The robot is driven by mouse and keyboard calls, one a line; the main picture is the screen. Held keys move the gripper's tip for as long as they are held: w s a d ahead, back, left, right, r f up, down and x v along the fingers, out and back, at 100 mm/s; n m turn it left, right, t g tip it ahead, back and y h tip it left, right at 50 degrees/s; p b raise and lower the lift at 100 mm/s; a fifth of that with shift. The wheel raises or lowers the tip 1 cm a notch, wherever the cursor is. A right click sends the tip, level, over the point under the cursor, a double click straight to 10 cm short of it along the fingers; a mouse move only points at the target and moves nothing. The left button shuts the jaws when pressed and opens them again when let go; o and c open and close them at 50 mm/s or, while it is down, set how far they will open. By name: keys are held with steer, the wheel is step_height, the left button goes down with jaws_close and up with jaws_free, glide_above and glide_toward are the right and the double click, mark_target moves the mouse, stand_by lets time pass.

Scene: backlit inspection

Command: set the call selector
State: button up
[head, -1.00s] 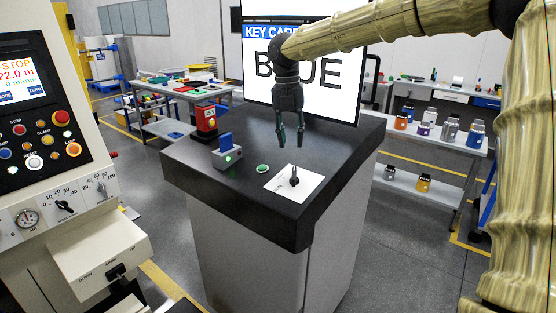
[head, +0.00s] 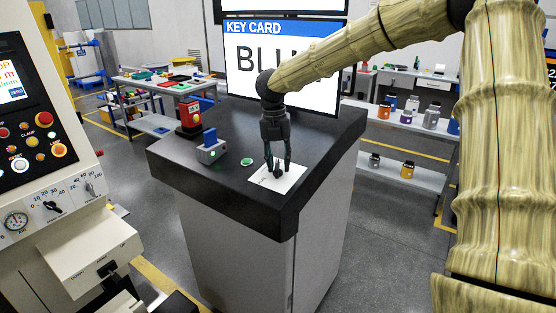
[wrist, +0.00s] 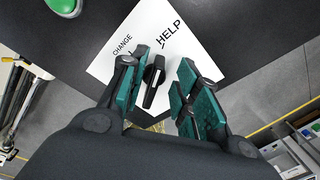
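The call selector is a black knob (head: 277,174) on a white plate (head: 292,178) on the dark counter top. In the wrist view the knob (wrist: 154,82) stands between my gripper's two fingers, and the plate (wrist: 150,22) reads CHANGE and HELP; a third label is mostly hidden by the left finger. My gripper (wrist: 160,88) is open and points down around the knob; the left finger is close to it and a gap shows on the right. Whether the left finger touches it I cannot tell. In the head view the gripper (head: 278,166) hides part of the knob.
A green button (head: 247,162) and a grey reader (head: 211,152) holding a blue card sit left of the plate. A red device (head: 189,115) stands farther back. A screen (head: 245,70) reading KEY CARD rises behind my arm. The counter's front strip is clear.

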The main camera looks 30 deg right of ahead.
steer(key=shift+s, duration=0.15)
steer(key=shift+w+f, duration=0.35)
steer(key=shift+w, duration=0.3)
steer(key=shift+c, duration=0.8)
steer(key=shift+s+r, duration=0.15)
steer(key=shift+s, duration=0.05)
jaws_close()
